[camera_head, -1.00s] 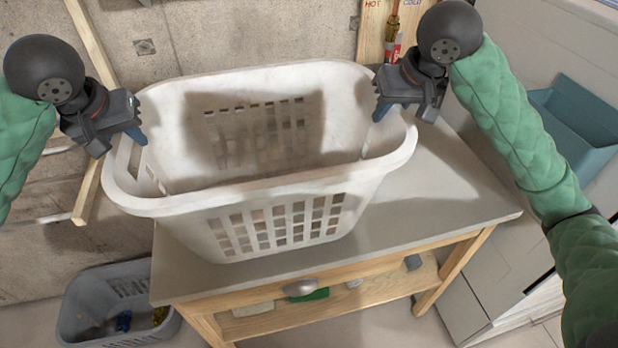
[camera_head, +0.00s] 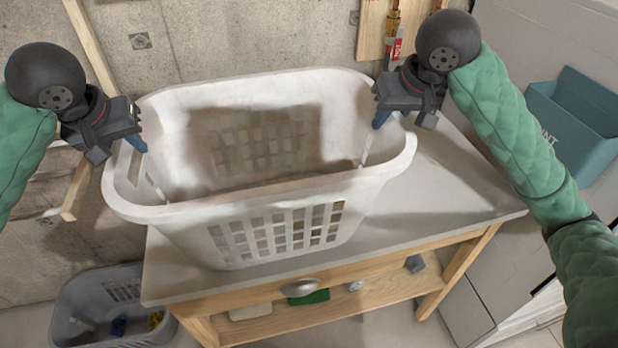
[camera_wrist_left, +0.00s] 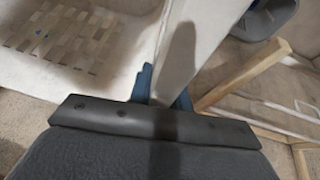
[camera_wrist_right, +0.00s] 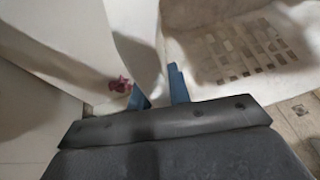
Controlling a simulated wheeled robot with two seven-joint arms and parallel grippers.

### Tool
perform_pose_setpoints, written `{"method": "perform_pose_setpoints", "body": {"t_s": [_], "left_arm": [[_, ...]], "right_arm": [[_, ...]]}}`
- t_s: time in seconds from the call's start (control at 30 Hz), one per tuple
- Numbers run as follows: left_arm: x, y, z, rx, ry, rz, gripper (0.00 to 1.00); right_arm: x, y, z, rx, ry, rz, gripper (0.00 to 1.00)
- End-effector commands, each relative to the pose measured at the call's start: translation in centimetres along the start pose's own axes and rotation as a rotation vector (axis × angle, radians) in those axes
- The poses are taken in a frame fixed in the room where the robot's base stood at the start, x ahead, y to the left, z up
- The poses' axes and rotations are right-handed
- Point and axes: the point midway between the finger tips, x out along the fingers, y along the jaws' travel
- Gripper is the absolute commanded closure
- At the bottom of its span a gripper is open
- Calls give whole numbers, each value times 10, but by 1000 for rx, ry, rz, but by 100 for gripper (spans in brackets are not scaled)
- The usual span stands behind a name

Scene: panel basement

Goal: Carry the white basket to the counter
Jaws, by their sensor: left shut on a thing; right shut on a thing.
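The white basket (camera_head: 270,232) is upright and looks empty, over the grey top of a wooden counter (camera_head: 430,205). I cannot tell whether its bottom touches the top. My left gripper (camera_head: 137,142) is shut on the basket's left end rim; the blue fingers straddle the wall in the left wrist view (camera_wrist_left: 162,90). My right gripper (camera_head: 382,117) is shut on the right end rim; its fingers are on either side of the basket wall in the right wrist view (camera_wrist_right: 160,90). The basket hides the counter's back left part.
A grey basket (camera_head: 75,315) with small items stands on the floor at lower left. A blue-green bin (camera_head: 575,120) is at right beside white cabinets. A wooden board with pipes (camera_head: 375,40) is on the wall behind. The counter's right part is bare.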

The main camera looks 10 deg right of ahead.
Motion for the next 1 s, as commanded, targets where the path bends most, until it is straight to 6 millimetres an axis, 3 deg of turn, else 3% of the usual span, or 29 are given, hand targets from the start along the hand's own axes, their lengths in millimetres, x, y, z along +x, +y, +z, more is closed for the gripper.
{"method": "perform_pose_setpoints", "body": {"t_s": [0.23, 0.27, 0.33, 0.37, 0.57, 0.73, 1.0], "left_arm": [[10, -5, 3, -6, 2, -8, 100], [8, -5, 2, -6, 2, -8, 75], [8, -4, 2, -5, 1, -7, 61], [8, -4, 2, -4, 1, -6, 59], [8, -3, 3, -2, 1, -3, 57], [8, -2, 3, -1, 0, -2, 24], [8, -2, 3, -1, 0, -1, 23]], "right_arm": [[10, 5, 3, 6, 1, 8, 100], [8, 5, 2, 6, 1, 8, 75], [8, 4, 2, 5, 0, 7, 61], [8, 4, 3, 5, 0, 6, 59], [8, 3, 3, 2, 0, 3, 59], [8, 2, 3, 1, 0, 2, 59], [8, 2, 3, 1, 0, 1, 59]]}}
